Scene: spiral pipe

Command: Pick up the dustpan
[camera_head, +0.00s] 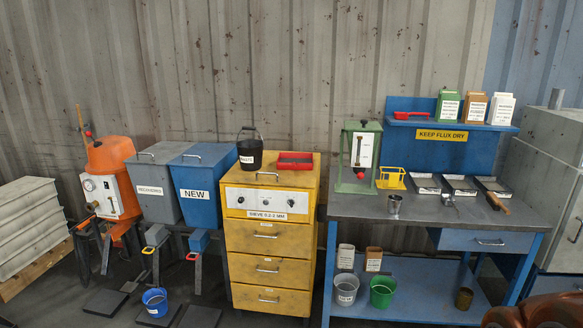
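No object is clearly a dustpan; two red things could be it. A red, shallow, open tray (295,161) lies on top of the yellow sieve cabinet (267,240), to the right of a black bucket (250,148). A red scoop-like piece with a handle (410,115) lies on the upper shelf of the blue workbench (350,206). I cannot tell for sure which is the dustpan. A brush-like thing with a wooden handle (497,203) lies at the bench's right side. My gripper is not in view.
Several buckets stand low down, including a blue one (155,302). Dark reddish rounded shapes (505,316) fill the bottom right corner.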

